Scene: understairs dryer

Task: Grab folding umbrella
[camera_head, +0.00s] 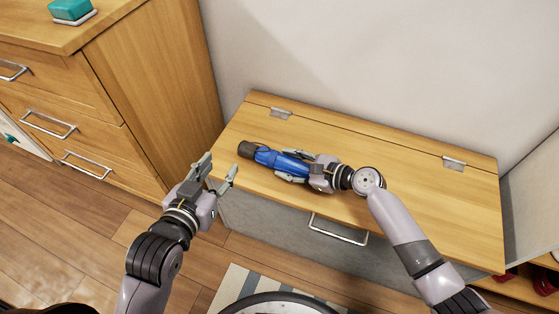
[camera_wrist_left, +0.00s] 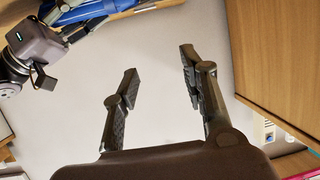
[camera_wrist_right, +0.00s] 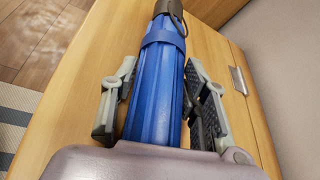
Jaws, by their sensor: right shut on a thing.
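The folding umbrella (camera_head: 268,157) is blue with a dark handle end pointing left. It lies on the wooden bench top. It also shows in the right wrist view (camera_wrist_right: 158,80), lengthwise between the fingers, and partly at the top left of the left wrist view (camera_wrist_left: 80,12). My right gripper (camera_head: 294,167) is shut on the umbrella's body, one finger on each side; the handle end sticks out beyond the fingertips (camera_wrist_right: 155,88). My left gripper (camera_head: 218,166) is open and empty, off the bench's left end; its spread fingers show in the left wrist view (camera_wrist_left: 158,64).
The wooden bench top (camera_head: 400,185) has two metal hinges at the back and a grey front with a handle (camera_head: 338,232). A wooden drawer cabinet (camera_head: 90,90) stands at left, with a teal item (camera_head: 70,9) on top. A white wall closes the back. The bench's right part is clear.

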